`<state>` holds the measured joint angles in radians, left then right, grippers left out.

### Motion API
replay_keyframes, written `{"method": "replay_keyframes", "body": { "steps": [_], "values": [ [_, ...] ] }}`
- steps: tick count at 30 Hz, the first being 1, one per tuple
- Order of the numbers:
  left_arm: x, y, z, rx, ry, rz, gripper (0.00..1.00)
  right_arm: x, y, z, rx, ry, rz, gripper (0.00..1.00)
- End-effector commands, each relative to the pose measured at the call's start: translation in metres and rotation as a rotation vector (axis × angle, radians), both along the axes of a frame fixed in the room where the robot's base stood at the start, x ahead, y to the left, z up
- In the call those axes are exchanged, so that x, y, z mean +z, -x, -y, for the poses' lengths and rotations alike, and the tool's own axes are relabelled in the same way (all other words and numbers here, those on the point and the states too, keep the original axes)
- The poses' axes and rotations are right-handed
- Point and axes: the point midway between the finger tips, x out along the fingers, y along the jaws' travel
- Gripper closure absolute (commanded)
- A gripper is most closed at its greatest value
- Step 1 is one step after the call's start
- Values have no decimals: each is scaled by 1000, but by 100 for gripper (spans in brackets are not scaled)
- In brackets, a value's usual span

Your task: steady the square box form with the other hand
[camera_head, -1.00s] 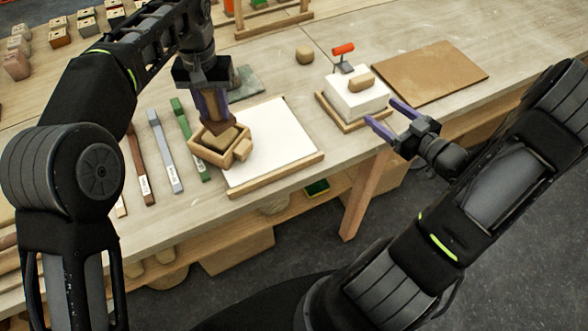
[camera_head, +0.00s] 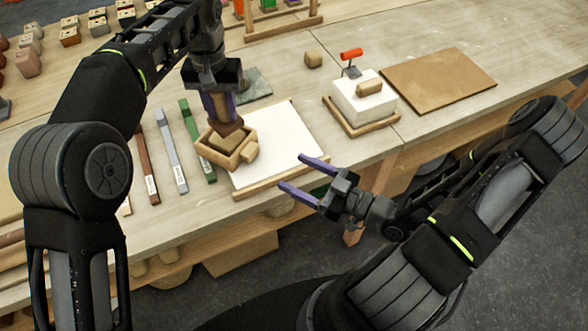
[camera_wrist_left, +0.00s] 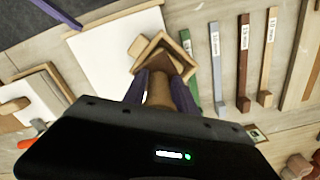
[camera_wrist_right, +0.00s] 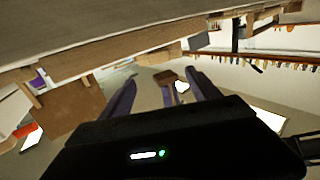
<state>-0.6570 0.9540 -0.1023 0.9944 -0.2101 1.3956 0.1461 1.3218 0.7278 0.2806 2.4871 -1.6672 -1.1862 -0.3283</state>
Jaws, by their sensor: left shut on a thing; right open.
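The square box form (camera_head: 216,157) is a light wooden frame on the left edge of the white board (camera_head: 285,140). A brown block shows inside it, and a small wooden piece (camera_head: 250,153) sits at its right side. The form also shows in the left wrist view (camera_wrist_left: 183,56). My left gripper (camera_head: 222,122) points down over the form, shut on a brown wooden tool (camera_wrist_left: 158,88) whose lower end is at the form. My right gripper (camera_head: 292,173) is open and empty, in front of the board's near edge and right of the form, apart from it.
Several labelled strips, including a green one (camera_head: 197,140) and a grey one (camera_head: 171,150), lie left of the form. A white block (camera_head: 364,97) on a wooden tray and a brown board (camera_head: 438,80) lie to the right. The table's front edge is near my right gripper.

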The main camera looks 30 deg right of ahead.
Motion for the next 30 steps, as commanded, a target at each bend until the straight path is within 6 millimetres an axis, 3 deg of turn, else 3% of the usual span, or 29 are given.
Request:
{"method": "replay_keyframes", "body": {
  "steps": [8,24,30],
  "values": [
    [1,0,0,0,0,1,100,0,-16,-12,2,-2,1,29],
    [1,0,0,0,0,1,100,0,-90,-62,0,-1,1,29],
    [1,0,0,0,0,1,100,0,-99,-67,-1,0,-1,29]
  ]
}}
